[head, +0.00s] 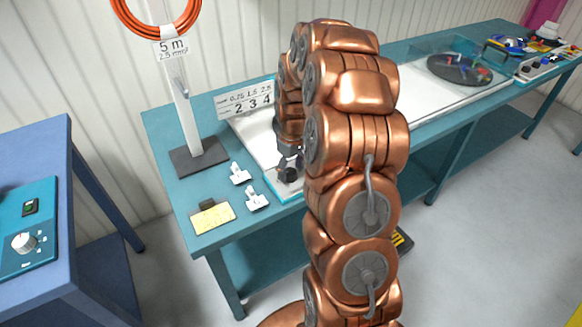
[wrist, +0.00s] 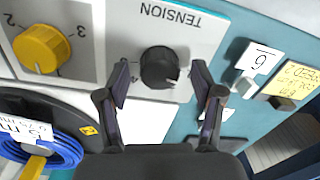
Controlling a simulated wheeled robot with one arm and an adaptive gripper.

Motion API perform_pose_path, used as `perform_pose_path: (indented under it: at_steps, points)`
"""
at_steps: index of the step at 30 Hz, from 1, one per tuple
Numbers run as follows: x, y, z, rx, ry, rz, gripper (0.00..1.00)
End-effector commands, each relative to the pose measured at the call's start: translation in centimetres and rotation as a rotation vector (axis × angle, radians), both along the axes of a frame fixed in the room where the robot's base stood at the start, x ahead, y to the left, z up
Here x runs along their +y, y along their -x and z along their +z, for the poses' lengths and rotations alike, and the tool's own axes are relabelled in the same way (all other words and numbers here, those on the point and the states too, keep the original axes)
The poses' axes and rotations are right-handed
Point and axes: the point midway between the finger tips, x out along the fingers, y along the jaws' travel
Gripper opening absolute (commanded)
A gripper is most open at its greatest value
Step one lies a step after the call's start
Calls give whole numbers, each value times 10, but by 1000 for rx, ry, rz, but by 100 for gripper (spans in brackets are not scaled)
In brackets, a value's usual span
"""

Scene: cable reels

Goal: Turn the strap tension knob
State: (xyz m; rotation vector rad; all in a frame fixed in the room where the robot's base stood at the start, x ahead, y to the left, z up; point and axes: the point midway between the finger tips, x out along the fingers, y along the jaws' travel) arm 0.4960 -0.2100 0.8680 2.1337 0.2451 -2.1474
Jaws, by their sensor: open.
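The tension knob (wrist: 159,66) is a round black knob with a white pointer mark, on a light plate labelled TENSION, upside down in the wrist view. My gripper (wrist: 161,76) is open, with one finger on each side of the knob and a gap showing on both sides. I cannot tell how far down along the knob the fingertips reach. In the head view my gripper (head: 288,168) is low over the front left part of the teal bench, and the knob is hidden there by my arm.
A yellow knob (wrist: 41,50) with numbers and a blue cable coil (wrist: 62,148) lie left of my gripper in the wrist view. Small white clips (head: 256,198) and a yellow card (head: 212,217) are near the bench's front left. A post (head: 183,110) stands behind them.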

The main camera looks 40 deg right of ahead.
Motion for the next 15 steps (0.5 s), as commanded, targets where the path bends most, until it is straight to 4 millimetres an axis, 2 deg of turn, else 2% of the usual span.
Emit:
perform_pose_path:
  at_steps: [9, 15]
  points:
    - [0, -1, -2, -2, 1, 0, 67]
    - [0, -1, -2, -2, 2, 0, 46]
